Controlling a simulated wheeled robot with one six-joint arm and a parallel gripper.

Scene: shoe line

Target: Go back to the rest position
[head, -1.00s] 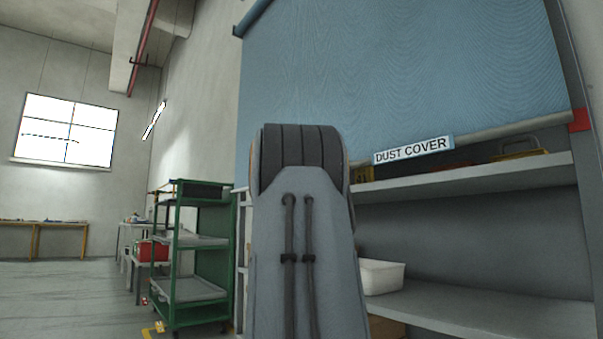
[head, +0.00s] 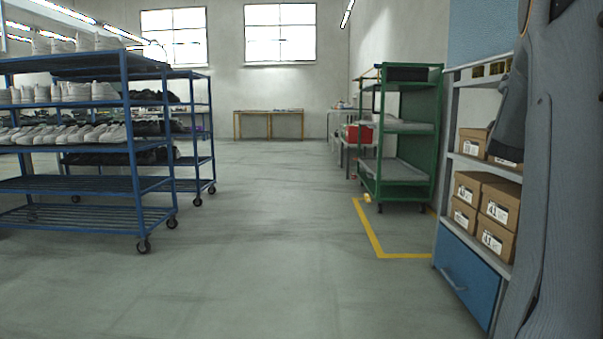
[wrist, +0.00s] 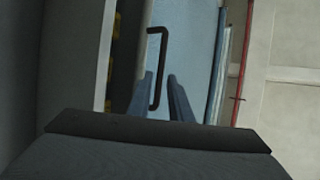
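My gripper (wrist: 160,80) shows in the wrist view as two blue-grey fingers standing apart, with nothing held between them. Past the fingers is a pale blue panel (wrist: 192,45) with a dark bar handle (wrist: 164,60). I cannot tell how far the handle is from the fingertips; they overlap it only in the picture. In the head view my grey arm fills the right edge, and my gripper is out of that view.
A shelf unit with shoe boxes (head: 466,188) and a blue drawer (head: 463,282) stands close beside my arm. A green cart (head: 409,195) stands behind it by a yellow floor line (head: 372,232). Blue shoe racks (head: 133,150) stand at left. The middle floor is clear.

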